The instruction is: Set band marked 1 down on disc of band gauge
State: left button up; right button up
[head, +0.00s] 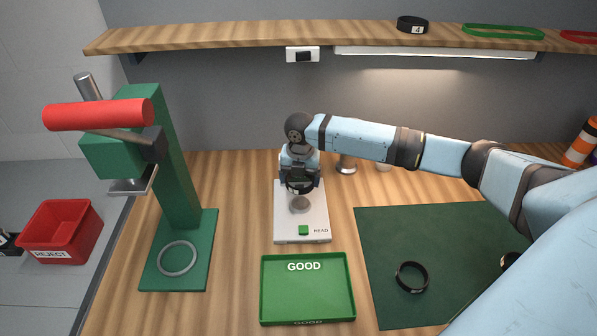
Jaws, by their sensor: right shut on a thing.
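My right gripper (299,184) points down over the band gauge (287,226), a white plate with a green button marked READ. It is shut on a black band (300,187), mostly hidden by the fingers; I cannot read a number on it. The small grey disc (300,204) of the gauge shows just below the band in the picture. I cannot tell whether the band touches the disc or hangs a little above it. My left gripper is not in view.
A green GOOD tray (268,307) stands in front of the gauge. A green press (180,190) with a red handle stands left. Another black band (411,277) lies on the dark green mat (380,230). A red REJECT bin (62,229) is far left.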

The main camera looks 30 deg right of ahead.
aim_at(300, 202)
jog(key=shift+s+f, duration=0.1)
jog(key=shift+f, duration=2.1)
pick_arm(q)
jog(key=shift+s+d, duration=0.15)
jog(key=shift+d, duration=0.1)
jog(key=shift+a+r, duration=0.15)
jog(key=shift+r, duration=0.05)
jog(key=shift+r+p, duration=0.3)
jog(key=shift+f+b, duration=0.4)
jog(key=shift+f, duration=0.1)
pick_arm(e)
jog(key=shift+f, duration=1.15)
